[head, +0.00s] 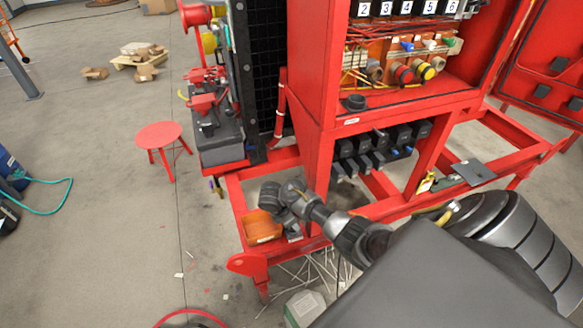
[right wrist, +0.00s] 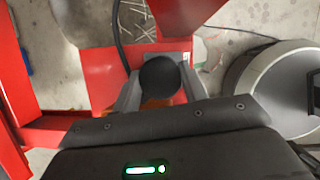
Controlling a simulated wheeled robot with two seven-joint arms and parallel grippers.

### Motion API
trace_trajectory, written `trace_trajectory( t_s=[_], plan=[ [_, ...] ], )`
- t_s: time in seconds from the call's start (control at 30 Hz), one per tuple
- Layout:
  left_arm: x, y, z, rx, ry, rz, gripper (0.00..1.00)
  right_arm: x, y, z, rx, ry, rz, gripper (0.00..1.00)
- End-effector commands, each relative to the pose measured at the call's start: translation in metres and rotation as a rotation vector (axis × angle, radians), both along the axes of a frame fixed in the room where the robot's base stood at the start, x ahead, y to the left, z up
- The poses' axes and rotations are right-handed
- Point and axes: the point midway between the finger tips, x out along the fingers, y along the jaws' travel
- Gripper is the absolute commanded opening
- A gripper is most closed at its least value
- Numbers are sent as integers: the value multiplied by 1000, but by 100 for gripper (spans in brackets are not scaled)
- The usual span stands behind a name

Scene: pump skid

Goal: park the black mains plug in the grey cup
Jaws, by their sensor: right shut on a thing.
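In the right wrist view a round black thing, apparently the black mains plug (right wrist: 158,76), sits between the two grey fingers of my right gripper (right wrist: 160,88). The gripper is shut on it. A black cable (right wrist: 117,32) runs up from near the plug. In the head view my right arm reaches in from the lower right to the front of the red skid, by an orange bin; the plug cannot be made out there. A grey surface shows just behind the plug in the wrist view; I cannot tell whether it is the grey cup. My left gripper is out of view.
The orange bin (head: 262,227) sits on the red skid frame (head: 237,200) beside my wrist. Above stands the red cabinet (head: 305,80), with black switches (head: 352,165) below it. Thin rods (head: 320,268) litter the floor. A red stool (head: 159,136) stands left on open floor.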

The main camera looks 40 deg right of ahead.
Motion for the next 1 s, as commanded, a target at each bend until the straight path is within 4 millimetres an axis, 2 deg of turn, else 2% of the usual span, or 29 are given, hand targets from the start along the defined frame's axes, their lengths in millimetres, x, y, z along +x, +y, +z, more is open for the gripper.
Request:
trace_trajectory(
  t_s=[0.33,0.37,0.53,0.83,1.0],
  plan=[
    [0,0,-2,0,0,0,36,0,0,-3,0,0,0,15],
    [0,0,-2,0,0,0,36,0,0,-3,0,0,0,46],
    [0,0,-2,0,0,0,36,0,0,-3,0,0,0,68],
    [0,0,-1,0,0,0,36,0,1,-1,1,0,1,68],
    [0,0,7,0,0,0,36,2,9,20,4,-2,2,68]
  ],
)
